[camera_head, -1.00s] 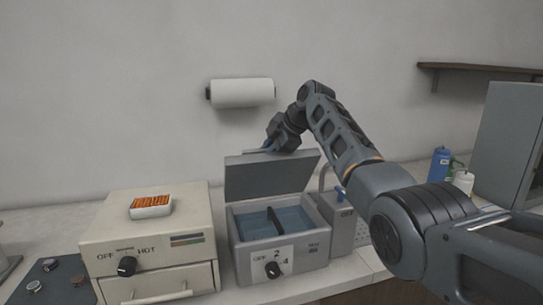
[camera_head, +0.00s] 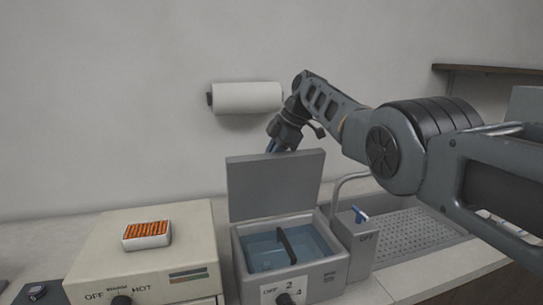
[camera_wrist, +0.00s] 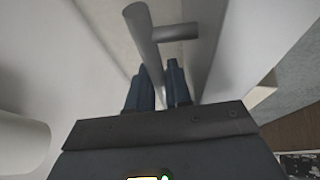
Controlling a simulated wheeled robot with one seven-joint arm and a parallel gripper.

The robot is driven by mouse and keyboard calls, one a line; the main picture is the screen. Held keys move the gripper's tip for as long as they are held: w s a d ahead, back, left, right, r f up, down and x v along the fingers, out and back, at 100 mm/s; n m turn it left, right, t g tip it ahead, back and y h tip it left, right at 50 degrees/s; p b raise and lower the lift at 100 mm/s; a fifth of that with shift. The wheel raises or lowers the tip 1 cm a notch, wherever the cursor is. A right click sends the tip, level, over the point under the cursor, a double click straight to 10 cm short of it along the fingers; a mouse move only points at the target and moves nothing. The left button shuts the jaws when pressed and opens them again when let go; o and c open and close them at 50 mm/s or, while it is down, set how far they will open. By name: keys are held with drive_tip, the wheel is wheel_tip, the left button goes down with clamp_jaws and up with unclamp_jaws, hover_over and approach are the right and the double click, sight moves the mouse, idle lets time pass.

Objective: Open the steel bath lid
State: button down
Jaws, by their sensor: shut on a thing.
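The steel bath (camera_head: 334,272) is a grey box with water and a dark divider inside. Its grey lid (camera_head: 275,187) stands raised, nearly upright, at the back of the bath, so the inside is exposed. My gripper (camera_head: 280,148) is at the lid's top edge, its blue fingertips partly hidden behind the lid. In the wrist view my gripper (camera_wrist: 158,88) has its fingers on either side of a grey bar, the lid's handle (camera_wrist: 144,30), and is shut on it.
A cream hot plate box (camera_head: 185,250) with an orange-filled white tray (camera_head: 147,234) stands left of the bath. A grey tap unit (camera_head: 357,243) and a drain board (camera_head: 405,232) are on the right. A paper roll (camera_head: 247,98) hangs on the wall behind.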

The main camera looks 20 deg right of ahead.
drive_tip(key=shift+f, duration=0.1)
drive_tip(key=c, duration=1.4)
unclamp_jaws()
drive_tip(key=b+v, duration=0.1)
drive_tip(key=v, duration=0.6)
drive_tip(key=shift+r+b, duration=0.3)
drive_tip(key=shift+r, duration=0.1)
drive_tip(key=shift+s+d, duration=0.1)
drive_tip(key=shift+s, duration=0.05)
